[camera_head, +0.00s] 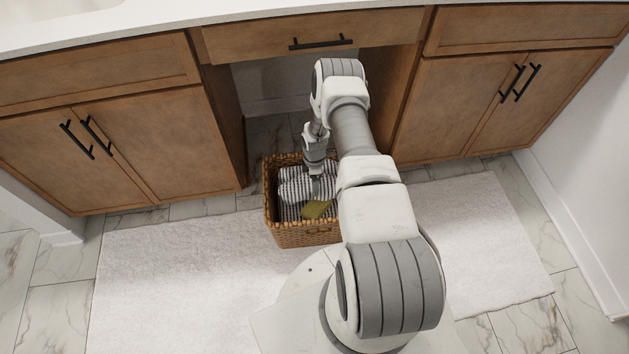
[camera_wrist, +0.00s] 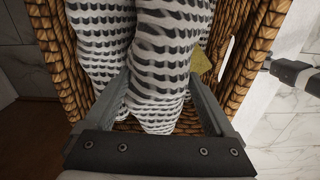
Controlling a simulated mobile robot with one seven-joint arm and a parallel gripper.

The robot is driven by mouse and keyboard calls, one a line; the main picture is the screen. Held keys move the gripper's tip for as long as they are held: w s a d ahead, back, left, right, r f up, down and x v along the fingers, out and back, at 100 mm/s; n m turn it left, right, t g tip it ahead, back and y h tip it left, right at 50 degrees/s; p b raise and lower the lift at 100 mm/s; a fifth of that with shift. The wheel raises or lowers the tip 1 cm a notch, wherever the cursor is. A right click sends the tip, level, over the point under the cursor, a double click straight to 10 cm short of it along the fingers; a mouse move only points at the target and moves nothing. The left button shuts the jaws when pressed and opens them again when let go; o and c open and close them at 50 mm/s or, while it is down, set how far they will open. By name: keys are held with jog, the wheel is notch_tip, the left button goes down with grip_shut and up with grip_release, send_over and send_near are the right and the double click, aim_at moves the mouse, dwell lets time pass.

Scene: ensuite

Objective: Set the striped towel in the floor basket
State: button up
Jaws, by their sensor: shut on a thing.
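The striped towel (camera_head: 297,190) is grey and white and lies rolled or folded inside the woven floor basket (camera_head: 301,236). In the wrist view the towel (camera_wrist: 158,65) shows as two bulging striped parts within the basket's wicker walls (camera_wrist: 262,60). My gripper (camera_head: 315,188) reaches down into the basket from above. In the wrist view my gripper (camera_wrist: 160,108) has its fingers on either side of the nearer striped part, shut on it. The fingertips are partly hidden by the towel. My arm hides the basket's right side in the head view.
A yellow-olive item (camera_head: 316,209) lies in the basket beside the towel. The basket stands on a white rug (camera_head: 170,270) before the open knee space between wooden cabinets (camera_head: 110,140). A drawer (camera_head: 280,38) and countertop overhang the space. The rug's left part is clear.

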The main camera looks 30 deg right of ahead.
jog(key=shift+f+b, duration=0.45)
jog(key=shift+b, duration=0.05)
jog(key=o, duration=1.3)
jog(key=shift+r, duration=0.15)
